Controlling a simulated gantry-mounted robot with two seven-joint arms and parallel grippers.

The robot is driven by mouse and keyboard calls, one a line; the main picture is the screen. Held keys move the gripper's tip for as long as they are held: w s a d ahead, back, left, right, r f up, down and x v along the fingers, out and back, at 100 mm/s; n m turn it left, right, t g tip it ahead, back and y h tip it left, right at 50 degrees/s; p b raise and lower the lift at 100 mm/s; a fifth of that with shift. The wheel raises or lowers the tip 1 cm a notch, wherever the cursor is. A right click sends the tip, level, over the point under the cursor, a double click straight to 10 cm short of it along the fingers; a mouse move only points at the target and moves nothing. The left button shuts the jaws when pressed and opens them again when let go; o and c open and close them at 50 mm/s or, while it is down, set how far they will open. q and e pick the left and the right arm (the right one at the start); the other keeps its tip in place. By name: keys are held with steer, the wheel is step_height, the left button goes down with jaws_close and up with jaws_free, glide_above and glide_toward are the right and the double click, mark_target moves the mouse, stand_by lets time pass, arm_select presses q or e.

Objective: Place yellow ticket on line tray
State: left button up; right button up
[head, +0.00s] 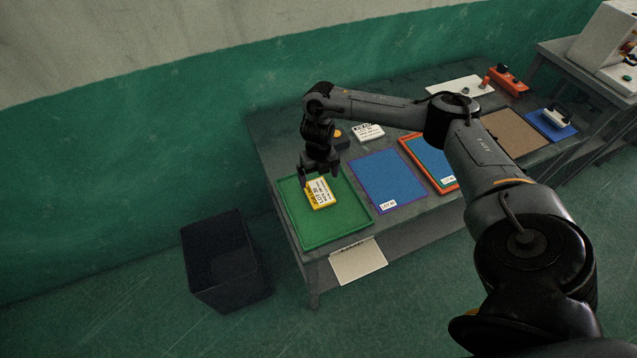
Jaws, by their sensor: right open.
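A yellow ticket (320,193) with a white printed face lies on the green tray (335,233) at the left end of the grey table. My right gripper (319,180) is above the green tray, right at the far edge of the ticket, pointing down with its fingers apart. I cannot tell whether the fingers touch the ticket. A blue mat or tray (386,181) with a small white label lies to the right of the green tray. My left gripper is not in view.
An orange-rimmed blue tray (456,187), a brown board (514,131) and a blue piece with a white handle (551,122) lie farther right. A white printed block (369,132) stands behind. A dark bin (222,262) stands on the floor at left.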

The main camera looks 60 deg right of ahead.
steer(key=w+a+f+m+t+y+p, duration=0.1)
steer(key=a+m+t+y, duration=0.15)
steer(key=a, duration=1.55)
steer(key=w+a+f+m+t+y+p, duration=0.1)
steer(key=a+m+t, duration=0.15)
steer(key=a, duration=1.45)
steer(key=s+a+r+m+t+h, duration=0.1)
steer(key=s+a+r+m+t, duration=0.2)
steer(key=s+m, duration=0.45)
steer(key=s+d+r+m+g+h, duration=0.1)
steer(key=s+d+m+g, duration=0.3)
steer(key=s+d+m, duration=0.5)
steer(key=s+m+h, duration=0.1)
steer(key=s+m, duration=0.1)
steer(key=m, duration=0.3)
steer(key=shift+d+r, duration=0.25)
steer(key=shift+r, duration=0.1)
steer(key=shift+r, duration=0.1)
